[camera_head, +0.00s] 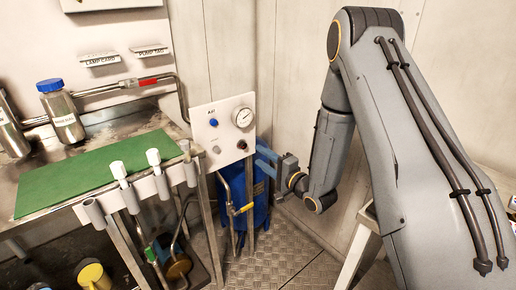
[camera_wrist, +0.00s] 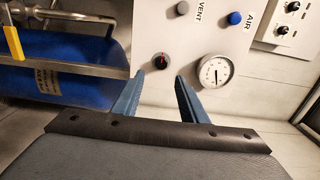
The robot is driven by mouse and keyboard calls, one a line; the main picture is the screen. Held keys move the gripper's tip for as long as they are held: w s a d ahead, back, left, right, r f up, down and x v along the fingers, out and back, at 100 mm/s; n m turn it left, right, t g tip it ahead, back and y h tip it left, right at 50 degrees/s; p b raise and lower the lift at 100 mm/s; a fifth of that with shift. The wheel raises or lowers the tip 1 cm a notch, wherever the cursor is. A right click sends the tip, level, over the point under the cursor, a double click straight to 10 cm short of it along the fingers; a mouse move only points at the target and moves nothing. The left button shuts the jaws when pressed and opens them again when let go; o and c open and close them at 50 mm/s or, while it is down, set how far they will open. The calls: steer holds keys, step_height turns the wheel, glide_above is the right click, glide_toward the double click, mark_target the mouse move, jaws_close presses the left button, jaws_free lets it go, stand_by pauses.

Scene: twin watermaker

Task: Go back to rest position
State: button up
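My gripper (camera_head: 266,160) is at the end of my grey arm, just right of the white gauge panel (camera_head: 222,128) in the head view. In the wrist view my gripper (camera_wrist: 156,84) shows two blue fingers spread apart with nothing between them. Beyond the fingers is the white panel with a black knob with a red mark (camera_wrist: 161,60), a round gauge (camera_wrist: 215,71) and a blue knob (camera_wrist: 235,18). The fingers appear apart from the panel, though the exact distance cannot be told.
A blue cylinder (camera_head: 257,205) stands below the panel. A steel bench with a green mat (camera_head: 90,172) is at left, with white-capped tubes (camera_head: 153,157) in holders along its front edge. A blue-capped bottle (camera_head: 62,112) stands behind the mat. Bare wall (camera_head: 290,60) is behind my arm.

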steer(key=s+d+r+n+g+h, duration=0.4)
steer(key=s+d+n+g+h, duration=0.3)
steer(key=d+h, duration=0.25)
steer(key=s+r+n+g, duration=0.1)
steer(key=s+g, duration=0.3)
steer(key=s, duration=0.9)
steer(key=s+d+r+n+g, duration=0.1)
steer(key=s+r+n+g, duration=0.1)
steer(key=s, duration=1.2)
steer(key=shift+s+n+g+p, duration=0.15)
steer(key=shift+n+g+p, duration=0.25)
steer(key=shift+n+g, duration=0.4)
steer(key=shift+d+r+h, duration=0.1)
steer(key=shift+h, duration=0.15)
